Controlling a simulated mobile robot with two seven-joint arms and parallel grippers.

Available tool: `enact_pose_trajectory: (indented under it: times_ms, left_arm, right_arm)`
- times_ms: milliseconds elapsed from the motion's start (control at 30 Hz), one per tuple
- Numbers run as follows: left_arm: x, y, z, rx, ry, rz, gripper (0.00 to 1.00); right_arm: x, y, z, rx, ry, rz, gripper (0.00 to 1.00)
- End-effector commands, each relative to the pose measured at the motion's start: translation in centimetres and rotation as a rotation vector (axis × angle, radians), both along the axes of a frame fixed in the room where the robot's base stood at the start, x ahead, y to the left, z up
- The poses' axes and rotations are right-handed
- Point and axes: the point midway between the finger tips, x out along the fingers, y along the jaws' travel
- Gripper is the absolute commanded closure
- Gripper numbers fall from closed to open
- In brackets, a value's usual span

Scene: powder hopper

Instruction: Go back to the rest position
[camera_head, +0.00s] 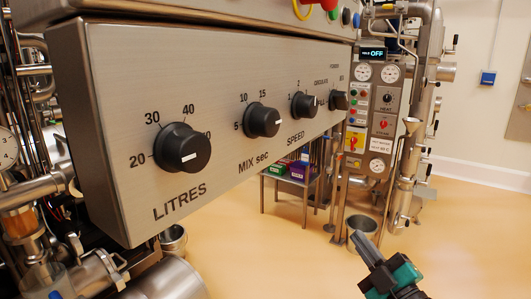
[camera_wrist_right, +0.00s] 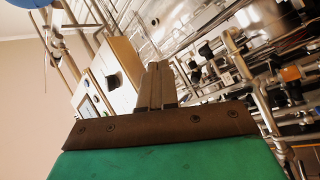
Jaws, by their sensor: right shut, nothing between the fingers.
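My right gripper (camera_head: 362,243) shows at the bottom right of the head view, dark with a teal body, held over the open floor. Its fingers are together with nothing between them. It is apart from the control panel. In the right wrist view the gripper (camera_wrist_right: 156,72) points toward machinery, its two fingers side by side above the green body. My left gripper is not in the head view.
A steel panel (camera_head: 230,75) with several black knobs fills the left and centre. A second control cabinet (camera_head: 372,118) stands behind with gauges and an OFF display. A low table (camera_head: 290,181) holds coloured boxes. Pipes crowd the left edge. The orange floor (camera_head: 470,230) at right is clear.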

Motion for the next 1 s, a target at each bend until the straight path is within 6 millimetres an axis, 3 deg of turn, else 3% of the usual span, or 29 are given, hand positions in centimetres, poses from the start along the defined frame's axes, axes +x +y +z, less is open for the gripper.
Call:
enact_pose_trajectory:
  times_ms: [33,200,300,400,500,600,1000]
  left_arm:
    - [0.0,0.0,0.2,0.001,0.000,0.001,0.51]
    - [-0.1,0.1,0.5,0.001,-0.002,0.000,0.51]
    - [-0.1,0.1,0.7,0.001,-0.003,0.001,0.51]
    - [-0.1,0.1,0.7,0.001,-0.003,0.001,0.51]
    - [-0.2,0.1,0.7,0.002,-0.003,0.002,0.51]
    - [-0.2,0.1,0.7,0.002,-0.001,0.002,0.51]
    - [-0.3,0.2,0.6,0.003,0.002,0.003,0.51]
  right_arm:
    - [-1.5,0.0,-3.5,0.078,0.123,-0.025,1.00]
    - [-8.0,-0.2,-14.3,0.328,0.532,-0.133,1.00]
    - [-12.7,0.1,-19.3,0.448,0.745,-0.198,1.00]
    - [-16.8,0.5,-22.8,0.537,0.907,-0.249,1.00]
    - [-19.7,0.9,-24.8,0.594,1.015,-0.285,1.00]
    - [-21.3,1.2,-25.7,0.624,1.070,-0.303,1.00]
    - [-21.6,1.2,-25.9,0.628,1.082,-0.307,1.00]
